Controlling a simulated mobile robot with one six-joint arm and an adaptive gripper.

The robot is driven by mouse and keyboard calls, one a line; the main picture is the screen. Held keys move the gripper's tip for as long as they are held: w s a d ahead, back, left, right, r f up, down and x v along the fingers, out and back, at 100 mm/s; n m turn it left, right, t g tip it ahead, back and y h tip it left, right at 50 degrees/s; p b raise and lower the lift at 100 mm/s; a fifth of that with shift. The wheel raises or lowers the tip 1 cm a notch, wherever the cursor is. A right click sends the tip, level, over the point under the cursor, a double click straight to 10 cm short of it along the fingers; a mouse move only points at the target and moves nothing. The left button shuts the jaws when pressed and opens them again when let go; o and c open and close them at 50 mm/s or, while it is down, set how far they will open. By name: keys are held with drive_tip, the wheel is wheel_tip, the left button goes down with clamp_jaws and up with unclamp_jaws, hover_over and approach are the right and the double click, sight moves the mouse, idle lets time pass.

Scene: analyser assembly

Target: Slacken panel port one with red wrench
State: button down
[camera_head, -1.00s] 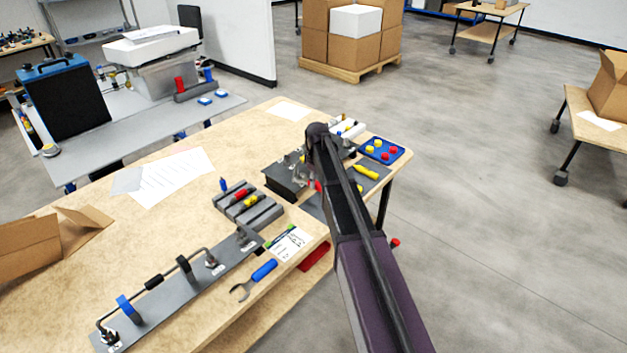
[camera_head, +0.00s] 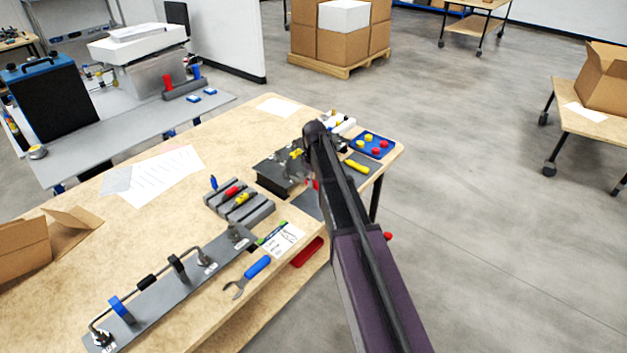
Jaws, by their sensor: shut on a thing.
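My arm reaches up from the bottom right over the table. My gripper (camera_head: 308,172) is mostly hidden behind its dark links, at the right side of a dark panel block (camera_head: 272,180) with fittings on top. A small red piece (camera_head: 313,185), likely the red wrench's handle, shows at the arm's left edge, at the gripper. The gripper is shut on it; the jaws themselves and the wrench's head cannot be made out. A yellow part (camera_head: 296,153) shows on the panel block. Which fitting is port one, and whether the wrench touches it, cannot be told.
A grey rack (camera_head: 262,212) with red and yellow tools stands left of the arm. In front lie a long plate with a bent tube (camera_head: 165,292), a blue-handled wrench (camera_head: 256,267) and a card (camera_head: 282,238). A blue tray (camera_head: 385,147) and yellow tool lie beyond.

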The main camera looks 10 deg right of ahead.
drive_tip(key=shift+s+d+r+p, duration=0.45)
drive_tip(key=shift+s+r+p, duration=0.05)
drive_tip(key=shift+s, duration=0.1)
drive_tip(key=shift+s+d+r+p, duration=0.4)
drive_tip(key=shift+s+r+p, duration=0.1)
drive_tip(key=shift+s, duration=0.1)
wheel_tip(320, 180, up, 7)
drive_tip(key=p, duration=0.7)
